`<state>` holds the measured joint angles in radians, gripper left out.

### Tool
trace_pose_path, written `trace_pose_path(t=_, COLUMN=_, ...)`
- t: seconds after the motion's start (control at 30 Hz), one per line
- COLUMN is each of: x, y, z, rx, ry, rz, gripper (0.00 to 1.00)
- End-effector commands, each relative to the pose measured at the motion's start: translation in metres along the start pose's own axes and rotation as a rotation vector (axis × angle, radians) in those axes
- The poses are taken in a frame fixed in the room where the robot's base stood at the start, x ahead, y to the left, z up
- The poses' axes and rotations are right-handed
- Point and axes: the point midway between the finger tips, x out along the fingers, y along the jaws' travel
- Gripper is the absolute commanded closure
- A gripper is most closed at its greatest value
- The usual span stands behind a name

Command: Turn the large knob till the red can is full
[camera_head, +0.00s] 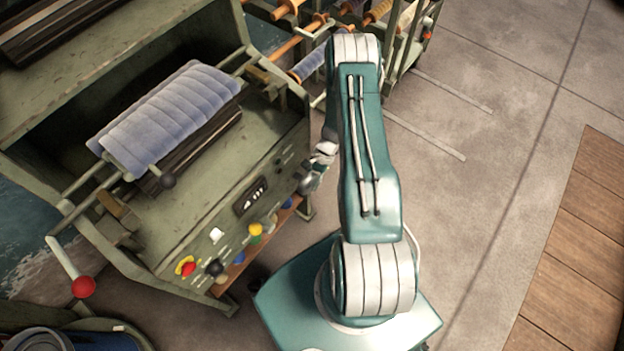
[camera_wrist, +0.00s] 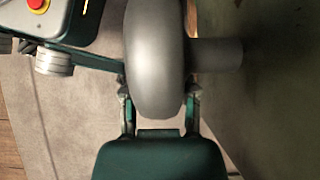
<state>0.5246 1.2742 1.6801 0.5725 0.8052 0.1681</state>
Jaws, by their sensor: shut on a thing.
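A large grey rounded knob (camera_wrist: 154,55) fills the upper middle of the wrist view, with a thick shaft running from it to the right towards a dark green panel. My gripper (camera_wrist: 158,95) is shut on this knob, one finger on each side of its lower part. In the head view my gripper (camera_head: 312,178) is at the right end of the green machine's front panel, partly hidden by my arm. I cannot make out a red can in either view, so its fill level is not visible.
The green machine (camera_head: 150,235) carries a blue-grey padded roller (camera_head: 170,115). Its panel has a small display (camera_head: 250,195) and several coloured knobs. A red-ball lever (camera_head: 83,287) sticks out at lower left. A rack with spools (camera_head: 375,12) stands behind. Concrete floor (camera_head: 490,150) at right is clear.

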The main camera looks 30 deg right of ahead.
Motion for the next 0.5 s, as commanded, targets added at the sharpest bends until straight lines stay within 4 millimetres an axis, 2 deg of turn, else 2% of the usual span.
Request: trace_pose_path(t=0.5, x=0.0128, y=0.0, z=0.0023, rx=0.0, ry=-0.492, rz=-0.002, gripper=1.0)
